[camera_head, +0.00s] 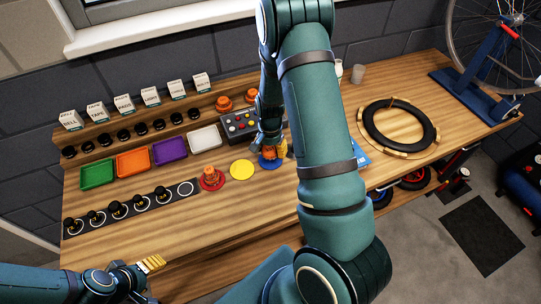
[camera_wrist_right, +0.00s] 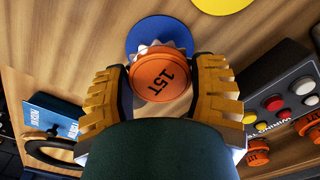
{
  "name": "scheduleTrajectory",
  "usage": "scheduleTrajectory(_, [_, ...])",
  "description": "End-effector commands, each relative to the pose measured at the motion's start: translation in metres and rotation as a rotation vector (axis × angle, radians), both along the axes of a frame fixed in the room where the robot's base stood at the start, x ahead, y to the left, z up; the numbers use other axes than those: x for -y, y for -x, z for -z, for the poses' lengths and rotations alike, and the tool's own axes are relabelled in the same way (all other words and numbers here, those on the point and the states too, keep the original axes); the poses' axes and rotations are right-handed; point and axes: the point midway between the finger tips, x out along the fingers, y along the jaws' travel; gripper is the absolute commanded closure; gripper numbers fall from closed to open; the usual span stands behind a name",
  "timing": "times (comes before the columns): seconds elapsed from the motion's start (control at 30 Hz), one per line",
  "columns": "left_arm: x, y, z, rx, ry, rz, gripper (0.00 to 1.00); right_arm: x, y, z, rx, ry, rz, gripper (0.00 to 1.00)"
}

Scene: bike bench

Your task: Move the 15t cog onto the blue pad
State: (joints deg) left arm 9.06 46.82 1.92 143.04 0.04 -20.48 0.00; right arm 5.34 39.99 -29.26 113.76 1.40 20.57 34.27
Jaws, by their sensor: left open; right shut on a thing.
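The 15t cog (camera_wrist_right: 158,79) is orange, with "15T" on its top and pale teeth at its far edge. My right gripper (camera_wrist_right: 160,84) is shut on it, a yellow-padded finger on each side. The blue pad (camera_wrist_right: 150,30) shows behind the cog in the wrist view. In the head view my right gripper (camera_head: 274,149) is over the blue pad (camera_head: 270,164), partly hiding it. I cannot tell whether the cog touches the pad. My left gripper (camera_head: 150,265) is open and empty at the lower left, by the bench's front edge.
Another orange cog (camera_head: 211,172) stands on the red pad. The yellow pad (camera_head: 242,170) is bare. A button box (camera_head: 240,124) and more orange cogs (camera_head: 223,103) are behind. A blue booklet (camera_head: 361,160) and a tyre (camera_head: 372,110) lie to the right.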

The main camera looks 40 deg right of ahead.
Motion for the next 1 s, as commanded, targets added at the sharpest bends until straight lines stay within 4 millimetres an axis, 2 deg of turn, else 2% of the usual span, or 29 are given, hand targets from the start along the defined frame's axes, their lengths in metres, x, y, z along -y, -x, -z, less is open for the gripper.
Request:
scheduleTrajectory(0.23, [0.000,0.000,0.001,0.000,0.000,0.000,0.39,0.000,0.001,0.032,-0.003,-0.001,0.000,0.76])
scheduleTrajectory(0.67, [0.000,0.000,0.005,0.001,0.000,-0.001,0.39,0.000,0.000,0.039,0.000,0.000,0.000,0.76])
scheduleTrajectory(0.7, [0.000,0.000,0.004,0.000,0.000,-0.001,0.39,0.000,0.000,0.038,0.000,0.000,0.000,0.23])
scheduleTrajectory(0.73, [0.000,0.000,0.004,0.000,0.000,-0.001,0.39,0.000,0.000,0.037,0.000,0.000,0.000,0.12])
scheduleTrajectory(0.77, [0.000,0.000,0.004,0.000,0.000,-0.001,0.39,0.000,0.000,0.037,0.000,0.000,0.000,0.10])
scheduleTrajectory(1.0, [0.000,0.000,0.004,0.000,0.000,0.000,0.39,0.000,0.000,0.037,0.000,0.000,0.000,0.10])
